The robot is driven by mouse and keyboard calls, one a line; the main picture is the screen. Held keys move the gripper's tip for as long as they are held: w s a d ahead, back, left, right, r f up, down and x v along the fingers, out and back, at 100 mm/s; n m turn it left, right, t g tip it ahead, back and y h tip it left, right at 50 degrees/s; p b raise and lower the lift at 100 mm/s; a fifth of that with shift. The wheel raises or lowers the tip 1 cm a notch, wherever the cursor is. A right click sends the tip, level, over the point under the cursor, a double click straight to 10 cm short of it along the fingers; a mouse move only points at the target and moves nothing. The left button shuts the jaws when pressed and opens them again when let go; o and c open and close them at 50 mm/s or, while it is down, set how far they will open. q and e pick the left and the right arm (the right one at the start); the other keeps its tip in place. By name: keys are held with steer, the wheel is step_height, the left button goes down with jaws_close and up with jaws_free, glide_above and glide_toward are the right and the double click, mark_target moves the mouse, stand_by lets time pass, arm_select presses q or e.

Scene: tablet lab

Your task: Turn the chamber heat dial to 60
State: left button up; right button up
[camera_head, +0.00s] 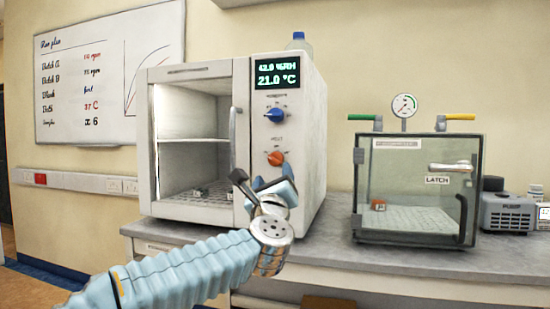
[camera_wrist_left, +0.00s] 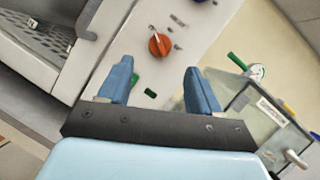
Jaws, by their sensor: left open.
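The climate chamber (camera_head: 170,200) is a white cabinet on the bench. The orange heat dial (camera_head: 276,158) is on its front panel, below a blue dial (camera_head: 275,115). The display (camera_head: 278,75) reads 21.0 °C, with a %RH line above it. My left gripper (camera_head: 272,178) is just below and in front of the heat dial, apart from it. In the left wrist view the heat dial (camera_wrist_left: 159,44) shows beyond the gap between the two open blue fingers (camera_wrist_left: 158,72), with nothing between them. The dial's scale is too small to read.
A clear vacuum box (camera_head: 415,190) with a latch and gauge stands to the right, with a grey pump (camera_head: 508,212) beyond. A bottle (camera_head: 299,41) stands on the chamber. The chamber's glass door handle (camera_head: 233,135) is left of the dials. Bench (camera_head: 330,255) is clear in front.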

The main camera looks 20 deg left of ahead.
mark_target(275, 163)
arm_select(q)
steer(key=p+x, duration=0.2)
steer(key=x, duration=0.4)
steer(key=shift+w+r+p, duration=0.25)
steer(key=shift+p, duration=0.15)
steer(key=shift+w+a, duration=0.1)
steer(key=shift+w, duration=0.4)
